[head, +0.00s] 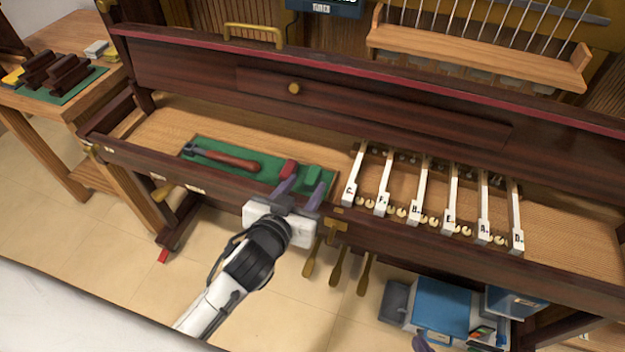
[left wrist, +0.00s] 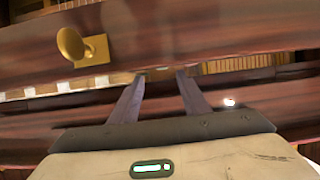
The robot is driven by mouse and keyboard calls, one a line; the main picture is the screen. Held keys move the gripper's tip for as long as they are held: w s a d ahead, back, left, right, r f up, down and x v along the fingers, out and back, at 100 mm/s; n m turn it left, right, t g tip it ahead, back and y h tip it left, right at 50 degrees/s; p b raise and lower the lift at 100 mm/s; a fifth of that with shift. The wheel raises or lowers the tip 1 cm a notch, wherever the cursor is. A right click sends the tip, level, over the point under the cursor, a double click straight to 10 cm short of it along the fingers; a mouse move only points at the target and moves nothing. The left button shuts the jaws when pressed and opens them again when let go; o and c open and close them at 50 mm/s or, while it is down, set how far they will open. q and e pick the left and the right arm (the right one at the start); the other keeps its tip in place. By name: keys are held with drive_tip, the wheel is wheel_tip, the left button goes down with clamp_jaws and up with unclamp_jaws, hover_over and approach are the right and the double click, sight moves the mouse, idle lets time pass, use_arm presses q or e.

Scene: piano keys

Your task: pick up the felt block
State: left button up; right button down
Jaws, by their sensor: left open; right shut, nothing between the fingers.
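A small green block (head: 314,177) sits on a green mat (head: 239,149) inside the piano's open front. A small red block (head: 289,167) sits just left of it; I cannot tell which is the felt block. My left gripper (head: 302,190) is open, its two fingers reaching over the front rail near the blocks, seemingly apart from both. In the left wrist view the spread fingers (left wrist: 158,78) point at the dark wooden piano with nothing visible between them; neither block can be made out there. The tip of my right gripper (head: 421,341) shows low in the head view.
A tool with a red-brown handle (head: 228,158) lies on the mat. Lettered white keys (head: 417,196) stand right of it. The dark front rail (head: 400,236) lies before the mat. Blue boxes (head: 440,305) are at lower right. A side table (head: 75,105) stands left.

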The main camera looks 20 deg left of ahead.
sight(312, 176)
use_arm(q)
drive_tip(key=shift+f+b+x, duration=0.15)
drive_tip(key=shift+x, duration=1.4)
drive_tip(key=shift+f+b+x, duration=0.15)
drive_tip(key=shift+x, duration=1.4)
drive_tip(key=shift+s+a, duration=0.1)
drive_tip(key=shift+a, duration=0.1)
clamp_jaws()
